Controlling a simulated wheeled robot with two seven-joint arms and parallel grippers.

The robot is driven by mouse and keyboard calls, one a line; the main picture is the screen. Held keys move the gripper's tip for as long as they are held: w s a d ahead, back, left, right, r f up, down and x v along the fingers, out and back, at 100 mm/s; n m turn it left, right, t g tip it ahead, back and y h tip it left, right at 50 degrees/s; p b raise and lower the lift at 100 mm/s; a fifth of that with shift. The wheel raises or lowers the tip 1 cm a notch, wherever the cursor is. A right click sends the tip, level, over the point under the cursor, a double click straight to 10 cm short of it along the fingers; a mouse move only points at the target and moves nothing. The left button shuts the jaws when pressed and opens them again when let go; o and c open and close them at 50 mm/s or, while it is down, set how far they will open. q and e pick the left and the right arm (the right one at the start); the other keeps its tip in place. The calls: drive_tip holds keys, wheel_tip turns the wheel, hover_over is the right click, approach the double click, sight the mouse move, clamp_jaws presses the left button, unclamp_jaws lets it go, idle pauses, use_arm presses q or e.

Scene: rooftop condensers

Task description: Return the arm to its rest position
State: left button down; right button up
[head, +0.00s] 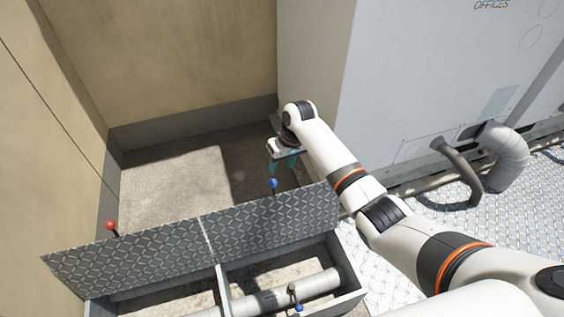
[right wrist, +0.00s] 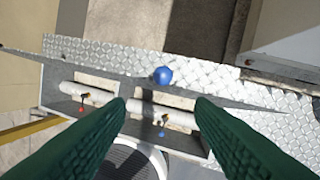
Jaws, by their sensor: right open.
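My right arm (head: 385,215) reaches in from the lower right of the head view. Its gripper (head: 283,160) is beyond the raised tread-plate lid, above the blue-knobbed lever (head: 273,184). In the right wrist view the two green fingers (right wrist: 160,120) stand wide apart with nothing between them. The blue knob (right wrist: 163,75) shows beyond the fingertips, apart from them. My left gripper is not in view.
The raised lids (head: 130,258) stand behind an open trough with a pale pipe (head: 270,300) and a small blue-handled valve (head: 298,307). A red-knobbed lever (head: 111,226) is at left. A grey cabinet (head: 420,80) and a bent duct (head: 503,155) stand right.

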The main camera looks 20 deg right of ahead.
idle(0.4)
drive_tip(key=s+d+f+m+h+p, duration=0.1)
drive_tip(key=s+d+f, duration=0.1)
drive_tip(key=s+f, duration=1)
drive_tip(key=s+d+f+m+h+p, duration=0.1)
drive_tip(key=s+d+f, duration=0.2)
drive_tip(key=s+f, duration=1.35)
drive_tip(key=s, duration=0.5)
drive_tip(key=s+d+f+n, duration=0.1)
drive_tip(key=s+f, duration=0.4)
drive_tip(key=s, duration=0.5)
drive_tip(key=s+f, duration=0.4)
drive_tip(key=s, duration=0.6)
drive_tip(key=shift+d+f+n+p, duration=0.3)
drive_tip(key=shift+d+f+p, duration=0.05)
drive_tip(key=shift+d, duration=0.05)
drive_tip(key=shift+s, duration=0.1)
